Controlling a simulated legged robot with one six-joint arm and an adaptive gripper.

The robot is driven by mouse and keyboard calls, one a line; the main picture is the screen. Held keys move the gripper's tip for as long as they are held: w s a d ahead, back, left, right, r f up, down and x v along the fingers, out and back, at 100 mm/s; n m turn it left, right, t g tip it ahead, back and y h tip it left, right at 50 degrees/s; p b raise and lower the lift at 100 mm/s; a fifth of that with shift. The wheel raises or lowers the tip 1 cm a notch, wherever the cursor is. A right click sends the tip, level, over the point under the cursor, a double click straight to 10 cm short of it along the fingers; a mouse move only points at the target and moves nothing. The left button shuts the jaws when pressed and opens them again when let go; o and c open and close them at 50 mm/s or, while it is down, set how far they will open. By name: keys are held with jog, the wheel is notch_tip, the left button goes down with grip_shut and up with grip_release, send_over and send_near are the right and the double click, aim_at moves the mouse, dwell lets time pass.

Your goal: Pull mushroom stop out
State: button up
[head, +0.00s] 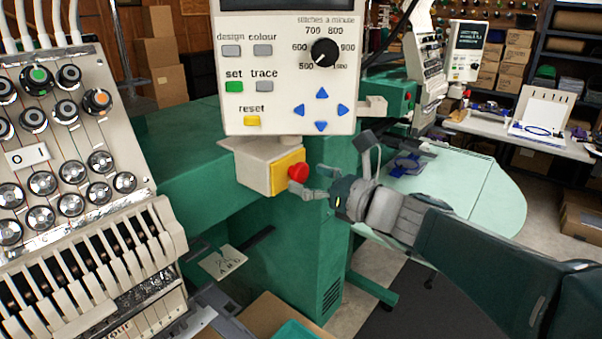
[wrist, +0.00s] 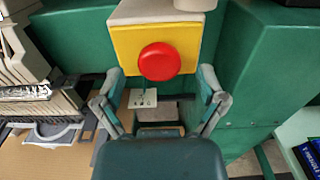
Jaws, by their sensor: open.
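The red mushroom stop (head: 298,173) sticks out of the yellow face of a cream box (head: 255,165) under the control panel. In the wrist view the red mushroom stop (wrist: 159,62) is centred on the yellow plate (wrist: 190,45), ahead of my gripper. My gripper (wrist: 160,88) is open, with one finger on each side of the stop's line and nothing between them. In the head view my gripper (head: 318,168) is just right of the stop. I cannot tell whether a finger touches it.
The control panel (head: 285,110) with its knob and blue arrow buttons hangs directly above the stop box. The embroidery head (head: 75,170) with several dials stands at the left. The green machine body (head: 300,250) lies behind and below. A pale green table (head: 470,185) is at the right.

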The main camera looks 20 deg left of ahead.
jog(key=shift+x, duration=1.05)
grip_shut()
jog(key=shift+s+d, duration=0.15)
jog(key=shift+d, duration=0.35)
grip_release()
jog(key=shift+d, duration=0.1)
